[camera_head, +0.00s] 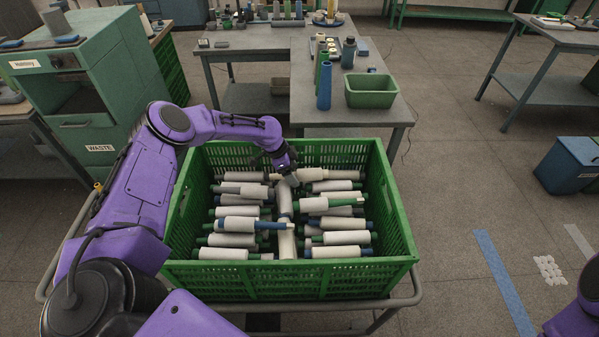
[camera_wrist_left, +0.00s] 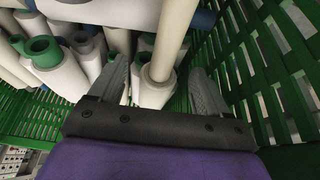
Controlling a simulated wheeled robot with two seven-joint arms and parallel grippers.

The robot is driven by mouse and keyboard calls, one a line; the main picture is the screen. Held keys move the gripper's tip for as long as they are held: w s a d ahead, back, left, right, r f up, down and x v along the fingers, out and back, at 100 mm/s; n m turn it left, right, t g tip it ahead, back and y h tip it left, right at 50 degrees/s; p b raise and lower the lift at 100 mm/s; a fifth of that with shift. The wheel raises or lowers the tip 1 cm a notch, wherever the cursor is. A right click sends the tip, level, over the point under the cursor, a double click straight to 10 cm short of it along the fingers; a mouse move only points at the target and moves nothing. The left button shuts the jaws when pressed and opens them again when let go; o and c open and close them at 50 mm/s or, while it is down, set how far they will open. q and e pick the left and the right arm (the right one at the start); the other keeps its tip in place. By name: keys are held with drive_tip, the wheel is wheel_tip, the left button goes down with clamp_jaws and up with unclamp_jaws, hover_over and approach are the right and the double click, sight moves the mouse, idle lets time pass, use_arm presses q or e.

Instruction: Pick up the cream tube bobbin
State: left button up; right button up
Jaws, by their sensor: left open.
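My right gripper is outside the views.
Several white-yarn bobbins with green tubes (camera_wrist_left: 42,48), blue or grey tubes lie in rows in the crate around the gripper. The crate's slatted wall (camera_wrist_left: 265,60) is close on the right in the wrist view. A table (camera_head: 345,105) with a green bin (camera_head: 370,92) stands behind.

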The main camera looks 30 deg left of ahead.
use_arm(q)
drive_tip(key=shift+w+d+f, duration=0.15)
drive_tip(key=shift+d+f, duration=0.05)
drive_tip(key=shift+f, duration=0.35)
drive_tip(key=shift+r, duration=0.1)
drive_tip(key=c, duration=1.2)
drive_tip(key=shift+o, duration=0.2)
drive_tip(key=shift+r, duration=0.1)
